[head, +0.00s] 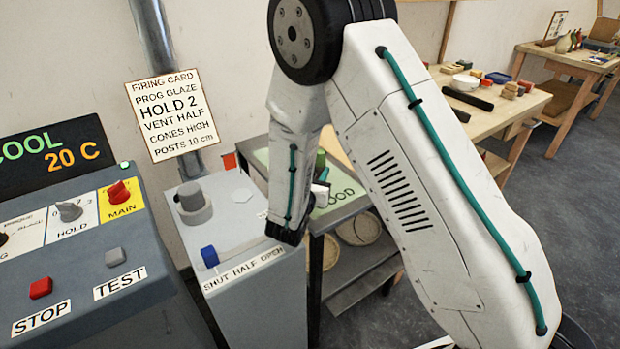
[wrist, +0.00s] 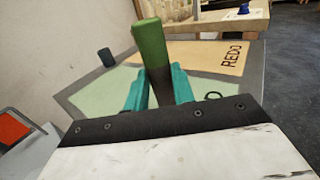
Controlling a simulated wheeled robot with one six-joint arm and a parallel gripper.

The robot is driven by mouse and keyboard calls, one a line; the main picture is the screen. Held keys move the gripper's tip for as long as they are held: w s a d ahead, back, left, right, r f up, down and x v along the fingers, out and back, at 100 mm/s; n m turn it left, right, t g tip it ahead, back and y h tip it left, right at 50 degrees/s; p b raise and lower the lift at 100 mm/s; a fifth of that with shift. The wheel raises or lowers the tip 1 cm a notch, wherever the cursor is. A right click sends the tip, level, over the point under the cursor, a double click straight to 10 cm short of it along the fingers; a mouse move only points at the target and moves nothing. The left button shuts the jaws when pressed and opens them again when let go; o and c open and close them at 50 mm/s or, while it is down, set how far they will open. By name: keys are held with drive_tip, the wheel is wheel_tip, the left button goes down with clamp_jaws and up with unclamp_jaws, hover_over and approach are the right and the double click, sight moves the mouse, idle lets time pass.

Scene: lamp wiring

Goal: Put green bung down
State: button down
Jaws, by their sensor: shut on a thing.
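The green bung (wrist: 150,45) stands up between the teal fingers of my gripper (wrist: 158,88) in the wrist view. My gripper is shut on it, and the fingers hide its lower part. In the head view a dark green piece, likely the bung (head: 320,160), shows beside my arm, which hides most of my gripper. Behind it lies a board with a pale green area (wrist: 88,98) and a tan area marked REDO (wrist: 205,55). The green area, partly lettered "OOD", also shows in the head view (head: 345,190). I cannot tell whether the bung touches the board.
A small dark cylinder (wrist: 105,56) stands on the board's far left. A grey box with a blue-knobbed lever (head: 209,256) and a grey round knob (head: 192,204) stands left of the board. A control panel (head: 80,290) is further left. A wooden table (head: 480,115) with several items stands behind.

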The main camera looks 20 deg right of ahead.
drive_tip(key=shift+w+d+f, duration=0.1)
drive_tip(key=shift+w+f, duration=0.05)
drive_tip(key=shift+f, duration=1.6)
drive_tip(key=shift+f, duration=0.1)
drive_tip(key=c, duration=1.2)
unclamp_jaws()
drive_tip(key=shift+o, duration=0.2)
